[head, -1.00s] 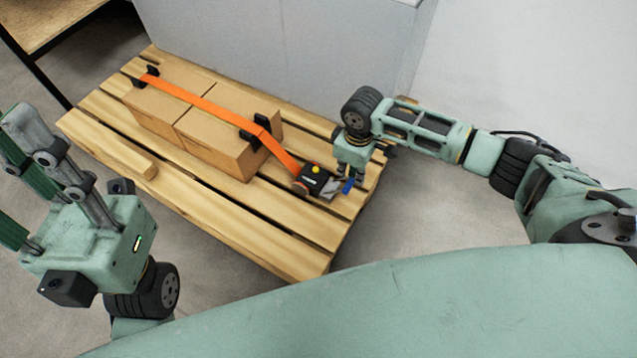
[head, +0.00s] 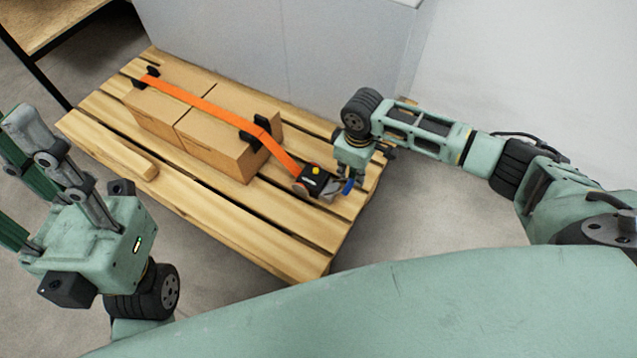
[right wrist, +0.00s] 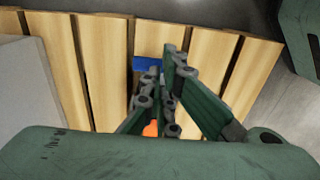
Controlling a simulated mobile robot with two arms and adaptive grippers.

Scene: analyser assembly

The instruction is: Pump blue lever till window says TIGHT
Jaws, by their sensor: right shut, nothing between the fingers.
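A black ratchet buckle (head: 316,180) with a yellow spot on top lies on the pallet at the end of an orange strap (head: 213,110). Its small window is too small to read. The blue lever (head: 348,187) sticks out at its right side; in the right wrist view the blue lever (right wrist: 146,63) shows just beyond the fingers. My right gripper (head: 344,177) points down, shut and empty, close beside the lever; I cannot tell if it touches. My left gripper (head: 18,165) is raised at the left, away from the pallet, with its fingers apart and empty.
Two cardboard boxes (head: 192,145) lie under the strap, with black corner guards on their edges. The wooden pallet (head: 255,220) has gaps between its slats. A grey panel (head: 285,50) stands behind it. A wooden table (head: 45,20) is at the upper left.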

